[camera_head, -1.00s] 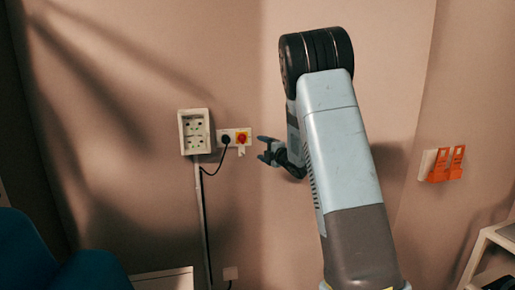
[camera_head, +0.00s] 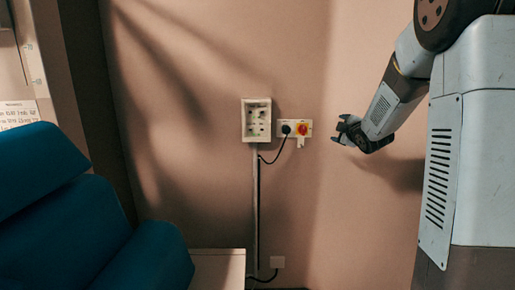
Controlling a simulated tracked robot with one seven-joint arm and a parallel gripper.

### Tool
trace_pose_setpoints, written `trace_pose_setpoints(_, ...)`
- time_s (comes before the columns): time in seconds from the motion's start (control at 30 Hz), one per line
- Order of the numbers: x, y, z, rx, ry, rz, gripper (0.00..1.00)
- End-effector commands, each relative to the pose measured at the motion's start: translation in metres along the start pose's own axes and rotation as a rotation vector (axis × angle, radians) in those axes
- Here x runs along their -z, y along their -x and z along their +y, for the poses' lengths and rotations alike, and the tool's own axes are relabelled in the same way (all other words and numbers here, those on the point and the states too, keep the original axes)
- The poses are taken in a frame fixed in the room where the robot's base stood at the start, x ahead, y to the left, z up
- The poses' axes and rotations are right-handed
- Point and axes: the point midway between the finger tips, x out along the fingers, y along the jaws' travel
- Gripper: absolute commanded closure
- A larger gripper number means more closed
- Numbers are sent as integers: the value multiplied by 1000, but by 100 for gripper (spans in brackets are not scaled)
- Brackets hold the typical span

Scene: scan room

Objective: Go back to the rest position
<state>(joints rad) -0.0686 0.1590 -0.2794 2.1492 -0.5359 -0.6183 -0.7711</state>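My gripper (camera_head: 341,130) is in front of the pinkish wall, right of a small white plate with a red and yellow switch (camera_head: 303,129). It looks apart from the switch and holds nothing that I can see. Its fingers look spread, with a gap between the tips. My arm comes in from the right edge and covers much of the right side of the view.
A wall socket box (camera_head: 256,120) with a conduit below it is left of the switch plate. A black cable (camera_head: 267,160) hangs from its plug. A blue padded chair (camera_head: 70,225) fills the lower left, beside a low white top (camera_head: 218,268).

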Motion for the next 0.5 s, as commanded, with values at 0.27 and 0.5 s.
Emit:
trace_pose_setpoints(0.27, 5, 77, 12, 77, -280, -178, 23)
trace_pose_setpoints(0.5, 14, 150, 2, 158, -519, -323, 23)
